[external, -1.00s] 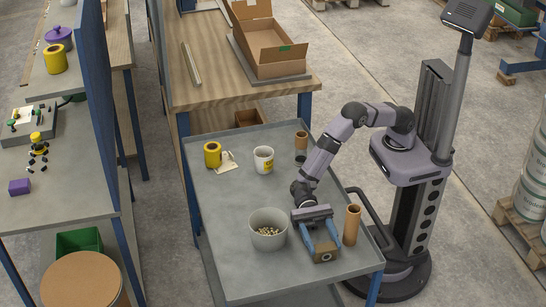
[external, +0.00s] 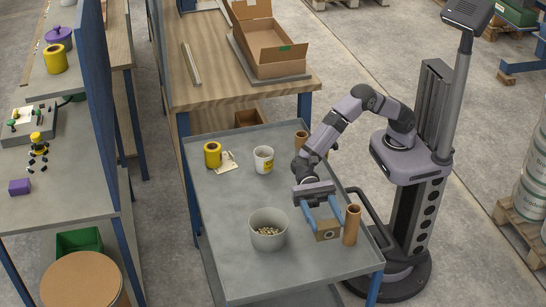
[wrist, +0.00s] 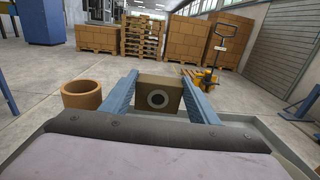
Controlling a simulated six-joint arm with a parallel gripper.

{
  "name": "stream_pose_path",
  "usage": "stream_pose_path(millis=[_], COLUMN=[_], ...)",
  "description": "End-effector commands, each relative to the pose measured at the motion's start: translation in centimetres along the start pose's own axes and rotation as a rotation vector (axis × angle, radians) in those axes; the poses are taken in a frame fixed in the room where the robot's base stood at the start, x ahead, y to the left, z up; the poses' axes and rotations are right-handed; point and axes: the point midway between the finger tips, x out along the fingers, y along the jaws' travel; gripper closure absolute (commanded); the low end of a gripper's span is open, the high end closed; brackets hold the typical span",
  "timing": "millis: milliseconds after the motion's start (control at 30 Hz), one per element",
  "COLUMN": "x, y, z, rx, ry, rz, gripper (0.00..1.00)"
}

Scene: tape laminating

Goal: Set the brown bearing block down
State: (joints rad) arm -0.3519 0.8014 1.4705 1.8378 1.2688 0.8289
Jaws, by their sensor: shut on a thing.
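The brown bearing block (external: 327,231) is a small box-shaped piece with a dark ringed hole in its face. My gripper (external: 326,224) has its two blue fingers on either side of the block and is shut on it. In the wrist view the block (wrist: 158,97) sits between the fingertips, its ringed hole facing the camera. The block is over the right front part of the grey table (external: 225,205). I cannot tell for sure how high it is above the surface.
A brown tube (external: 352,225) stands close to the block's right. A grey bowl (external: 268,230) with pale pieces is to the left. A white mug (external: 263,160), a yellow roll (external: 212,154) and another brown tube (external: 301,141) stand farther back. The table's front is clear.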

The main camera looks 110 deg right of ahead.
Motion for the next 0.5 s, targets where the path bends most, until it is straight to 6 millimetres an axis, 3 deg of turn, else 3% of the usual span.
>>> stream_pose_path(millis=[267,500], x=[0.0,0.0], y=[0.0,0.0], z=[1.4,4.5], rx=[-0.004,-0.004], ry=[-0.005,-0.005], rz=[0.0,0.0], gripper=[0.89,0.89])
